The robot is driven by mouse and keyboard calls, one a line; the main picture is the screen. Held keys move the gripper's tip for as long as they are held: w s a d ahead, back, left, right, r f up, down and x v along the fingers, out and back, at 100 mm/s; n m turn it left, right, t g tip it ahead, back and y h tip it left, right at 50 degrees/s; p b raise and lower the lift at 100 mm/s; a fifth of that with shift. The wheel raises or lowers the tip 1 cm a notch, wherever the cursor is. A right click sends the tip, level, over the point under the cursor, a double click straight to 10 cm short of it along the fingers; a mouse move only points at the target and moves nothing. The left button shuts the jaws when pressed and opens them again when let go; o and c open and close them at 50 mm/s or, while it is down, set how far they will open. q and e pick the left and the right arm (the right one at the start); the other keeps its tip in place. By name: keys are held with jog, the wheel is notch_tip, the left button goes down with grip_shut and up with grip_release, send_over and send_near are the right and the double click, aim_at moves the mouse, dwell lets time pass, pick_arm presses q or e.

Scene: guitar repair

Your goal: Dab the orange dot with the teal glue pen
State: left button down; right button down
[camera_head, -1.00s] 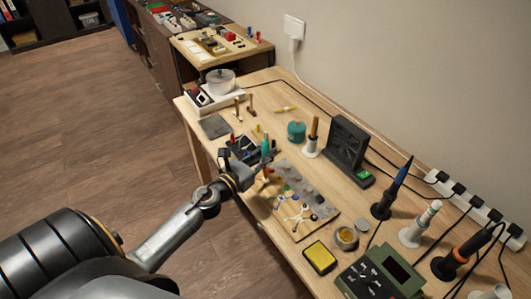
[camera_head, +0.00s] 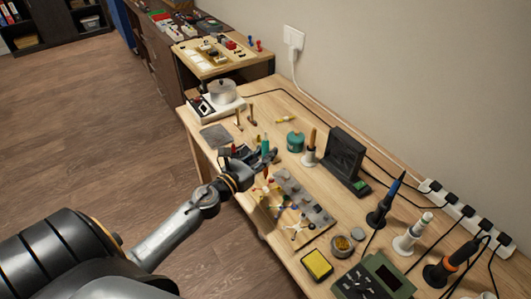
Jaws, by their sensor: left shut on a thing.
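My left gripper (camera_head: 263,163) is over the near-left part of the workbench, by the far end of the grey board (camera_head: 318,214). It is shut on the teal glue pen (camera_head: 265,149), which stands roughly upright between its fingers. The pen's lower tip is hidden by the fingers. Small orange and red spots show on the board just below the gripper; I cannot tell which is the orange dot. My right gripper is not in view.
A white multi-armed piece (camera_head: 297,226) lies on the board. Around it are a teal jar (camera_head: 295,141), a black stand (camera_head: 345,158), a yellow sponge (camera_head: 317,264) and upright soldering irons (camera_head: 386,200). A power strip (camera_head: 466,217) runs along the wall.

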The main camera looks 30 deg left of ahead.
pick_arm(q)
notch_tip(320, 180, up, 2)
jog(key=shift+p, duration=0.7)
jog(key=shift+a, duration=0.15)
jog(key=shift+a, duration=0.25)
jog(key=a+r+b, duration=0.2)
jog(key=a, duration=0.5)
jog(key=shift+a, duration=0.15)
jog(key=shift+f, duration=0.1)
